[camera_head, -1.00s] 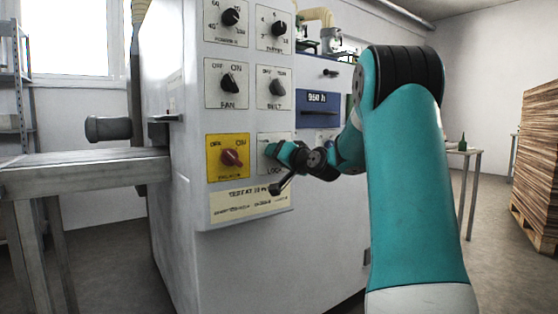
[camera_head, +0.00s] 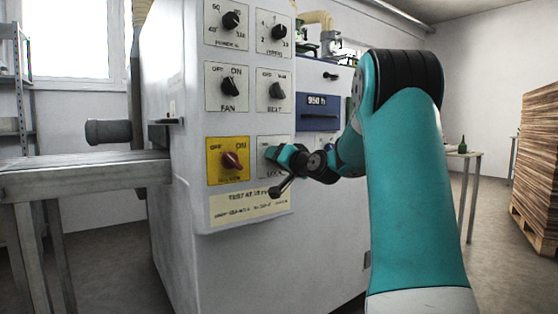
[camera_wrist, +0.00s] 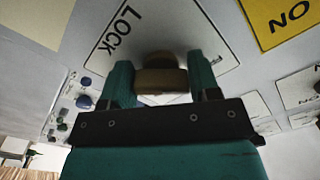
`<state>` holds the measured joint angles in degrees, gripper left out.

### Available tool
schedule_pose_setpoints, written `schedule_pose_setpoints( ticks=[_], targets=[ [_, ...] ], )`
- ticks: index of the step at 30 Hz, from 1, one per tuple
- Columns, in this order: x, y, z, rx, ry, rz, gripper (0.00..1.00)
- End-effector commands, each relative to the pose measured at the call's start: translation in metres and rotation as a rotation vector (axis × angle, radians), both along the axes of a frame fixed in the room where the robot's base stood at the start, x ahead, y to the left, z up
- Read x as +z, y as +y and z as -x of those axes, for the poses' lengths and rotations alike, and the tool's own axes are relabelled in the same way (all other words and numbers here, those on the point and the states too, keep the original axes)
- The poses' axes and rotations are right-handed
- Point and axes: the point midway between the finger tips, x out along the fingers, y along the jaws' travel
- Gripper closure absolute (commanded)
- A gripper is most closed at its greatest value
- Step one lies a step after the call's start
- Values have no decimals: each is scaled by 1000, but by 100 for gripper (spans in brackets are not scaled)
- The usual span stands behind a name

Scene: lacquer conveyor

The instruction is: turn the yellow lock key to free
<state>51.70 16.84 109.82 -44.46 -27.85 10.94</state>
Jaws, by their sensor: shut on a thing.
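The lock key (camera_wrist: 160,75) shows in the wrist view as a dull brownish-yellow grip on the plate marked LOCK (camera_wrist: 119,30). My gripper (camera_wrist: 160,80) is shut on it, with one teal finger on each side. In the head view my gripper (camera_head: 276,153) is up against the lock plate (camera_head: 264,171), at the lower right of the control panel. There the gripper hides the key and much of the plate's marking. I cannot tell which marking the key points to.
Left of the lock plate is a yellow plate (camera_head: 213,175) with a red knob (camera_head: 231,160). Above are the fan knob (camera_head: 228,83) and belt knob (camera_head: 277,90). A blue display (camera_head: 317,112) sits to the right. A paper label (camera_head: 248,207) is below.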

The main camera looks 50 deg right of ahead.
Motion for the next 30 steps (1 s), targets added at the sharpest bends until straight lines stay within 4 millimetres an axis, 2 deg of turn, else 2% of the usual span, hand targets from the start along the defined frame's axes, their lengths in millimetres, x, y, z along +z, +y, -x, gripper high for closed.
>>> schedule_pose_setpoints(
  ticks=[2, 3, 5, 6, 14, 17, 23, 30],
  targets=[
    [3, -1, 0, -4, -7, 6, 68],
    [3, -2, 0, -4, -7, 6, 37],
    [3, -1, 0, -4, -6, 6, 23],
    [3, -1, 0, -4, -6, 5, 20],
    [1, -1, 1, -2, -3, 3, 20],
    [1, 0, 7, -3, -2, 3, 20],
    [1, 7, 43, -8, -2, 2, 20],
    [1, 22, 105, -12, -2, 2, 20]
  ],
)
